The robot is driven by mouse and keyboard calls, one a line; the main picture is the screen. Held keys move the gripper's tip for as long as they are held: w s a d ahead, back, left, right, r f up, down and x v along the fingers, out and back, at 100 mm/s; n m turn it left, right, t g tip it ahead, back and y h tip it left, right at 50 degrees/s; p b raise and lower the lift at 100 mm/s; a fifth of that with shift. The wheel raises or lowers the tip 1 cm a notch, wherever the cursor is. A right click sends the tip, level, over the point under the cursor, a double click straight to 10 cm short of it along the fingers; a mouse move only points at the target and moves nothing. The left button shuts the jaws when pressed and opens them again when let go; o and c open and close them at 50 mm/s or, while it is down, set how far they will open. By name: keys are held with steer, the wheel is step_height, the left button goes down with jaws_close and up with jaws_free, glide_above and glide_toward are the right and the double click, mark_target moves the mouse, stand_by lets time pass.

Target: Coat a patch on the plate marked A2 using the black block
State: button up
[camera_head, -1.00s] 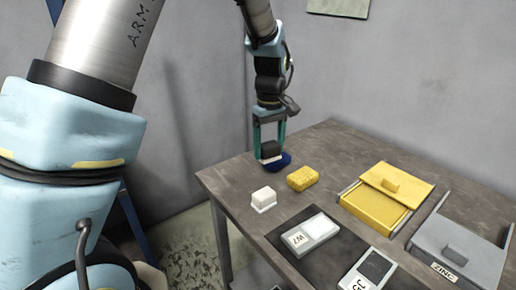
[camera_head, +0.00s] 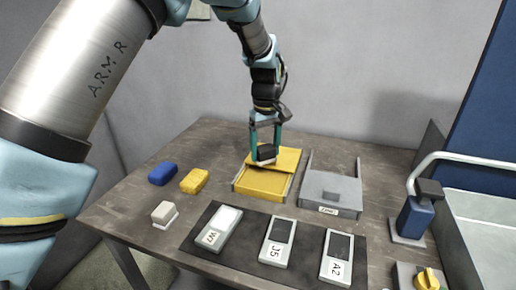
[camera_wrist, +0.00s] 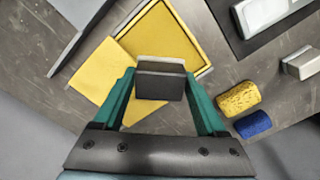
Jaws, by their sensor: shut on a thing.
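The plate marked A2 (camera_head: 336,268) lies at the right end of a dark mat, with a dark panel on its upper part. My gripper (camera_head: 265,141) is shut on the black block (camera_head: 266,153), which has a light grey strip along its bottom edge. The block also shows between the green fingers in the wrist view (camera_wrist: 160,84). It is over the yellow tray (camera_head: 262,184) and its yellow lid (camera_head: 287,158); I cannot tell whether it touches them. The lid sits towards the back, leaving the front of the tray open.
The grey tray labelled ZINC (camera_head: 328,210) stands right of the yellow tray. Plates W7 (camera_head: 215,236) and J5 (camera_head: 276,252) share the mat. Blue (camera_head: 162,174) and yellow (camera_head: 194,181) sponges and a white block (camera_head: 164,213) lie left. A blue dispenser-like object (camera_head: 411,217) stands right.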

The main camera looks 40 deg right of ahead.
mark_target(264, 178)
steer(key=shift+f+b, duration=2)
steer(key=shift+f, duration=0.85)
steer(key=shift+a+f, duration=0.1)
steer(key=shift+f, duration=0.5)
steer(key=shift+r+p, duration=2.65)
steer(key=shift+r, duration=0.95)
